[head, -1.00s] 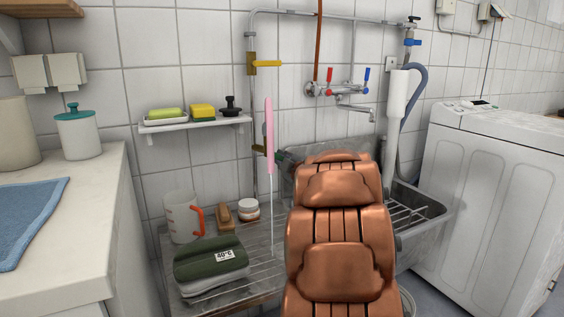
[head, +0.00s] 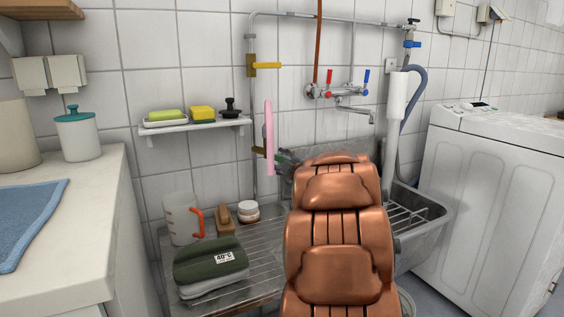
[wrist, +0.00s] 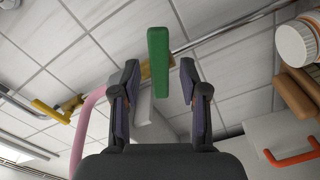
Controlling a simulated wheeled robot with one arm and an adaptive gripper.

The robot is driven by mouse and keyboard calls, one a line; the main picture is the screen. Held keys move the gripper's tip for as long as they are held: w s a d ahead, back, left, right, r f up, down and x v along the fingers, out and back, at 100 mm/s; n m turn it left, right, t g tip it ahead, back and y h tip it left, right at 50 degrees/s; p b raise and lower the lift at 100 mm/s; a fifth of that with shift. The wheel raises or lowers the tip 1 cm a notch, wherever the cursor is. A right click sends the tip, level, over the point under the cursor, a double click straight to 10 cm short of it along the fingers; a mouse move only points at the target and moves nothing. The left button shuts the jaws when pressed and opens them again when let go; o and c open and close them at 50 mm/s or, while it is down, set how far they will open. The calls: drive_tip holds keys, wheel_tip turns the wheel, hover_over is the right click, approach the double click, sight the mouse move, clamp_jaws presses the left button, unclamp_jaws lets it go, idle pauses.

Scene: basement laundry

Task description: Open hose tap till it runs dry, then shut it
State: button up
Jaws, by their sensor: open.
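The hose tap's green lever (wrist: 158,62) shows in the wrist view between the two fingers of my gripper (wrist: 159,75). The gripper is open, with a gap on each side of the lever. In the head view my copper arm hides most of the gripper and tap; a small green part (head: 284,156) shows beside it. The pink hose (head: 269,135) hangs by the wall pipe, and it also shows in the wrist view (wrist: 88,118). No water stream shows below the hose end.
A yellow-lever valve (head: 266,65) sits higher on the same pipe. A slatted drainboard (head: 262,262) holds a jug (head: 180,220), a brush (head: 224,218), a jar (head: 248,211) and a green folded cloth (head: 210,258). A shelf (head: 195,125) is left; the sink (head: 432,214) is right.

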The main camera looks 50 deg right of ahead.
drive_tip(key=shift+s, duration=0.1)
drive_tip(key=v, duration=1.1)
drive_tip(key=shift+s+a, duration=0.2)
drive_tip(key=shift+s, duration=0.15)
